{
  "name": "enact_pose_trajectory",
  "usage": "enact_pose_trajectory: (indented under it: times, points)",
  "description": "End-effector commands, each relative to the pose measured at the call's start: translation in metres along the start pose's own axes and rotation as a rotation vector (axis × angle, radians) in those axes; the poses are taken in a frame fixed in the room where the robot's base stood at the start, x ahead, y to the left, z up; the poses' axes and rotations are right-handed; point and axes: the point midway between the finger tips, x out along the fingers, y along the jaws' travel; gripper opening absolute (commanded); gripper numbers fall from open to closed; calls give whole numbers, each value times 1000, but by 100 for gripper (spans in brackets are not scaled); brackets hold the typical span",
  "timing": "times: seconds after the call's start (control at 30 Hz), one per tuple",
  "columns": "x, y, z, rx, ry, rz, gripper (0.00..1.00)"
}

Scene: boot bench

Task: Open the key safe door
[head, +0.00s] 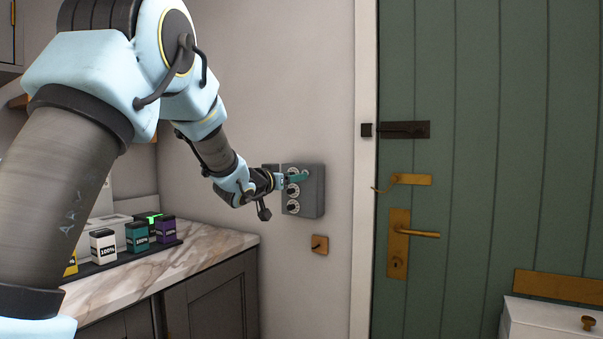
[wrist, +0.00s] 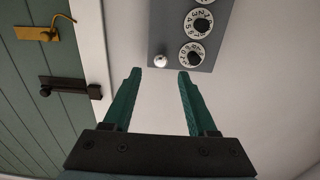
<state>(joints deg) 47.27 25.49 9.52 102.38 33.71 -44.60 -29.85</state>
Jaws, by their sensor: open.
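The key safe is a grey box (head: 313,190) fixed on the pale wall left of the green door. White round dials (head: 292,190) run down its front, and its door looks shut. In the wrist view the safe (wrist: 172,38) is at the top, with a small shiny round knob (wrist: 160,60) near its edge. My gripper (head: 290,178) is at the upper front of the safe. In the wrist view my gripper (wrist: 160,74) is open, with green fingers either side of the knob's line and the knob just beyond the tips. Contact cannot be told. The fingers partly hide the safe's upper front in the head view.
A green plank door (head: 480,220) with a dark bolt (head: 405,130) and brass handle (head: 418,233) stands at the right. A small brass-coloured plate (head: 320,244) is below the safe. A marble counter (head: 190,255) with several labelled boxes (head: 138,236) is at the left.

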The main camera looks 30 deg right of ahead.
Motion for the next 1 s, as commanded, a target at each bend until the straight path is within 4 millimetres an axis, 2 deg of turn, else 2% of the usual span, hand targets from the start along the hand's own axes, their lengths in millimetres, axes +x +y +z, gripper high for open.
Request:
enact_pose_trajectory:
  times: [0.1, 0.3, 0.5, 0.73, 1.0]
  points:
    - [23, 0, -2, 1, -1, 0, 58]
    - [49, -1, -1, 0, -2, -2, 58]
    - [58, -1, 0, 0, -1, -2, 58]
    - [58, -1, 0, 0, -1, -3, 58]
    - [57, -1, 0, 0, -1, -3, 28]
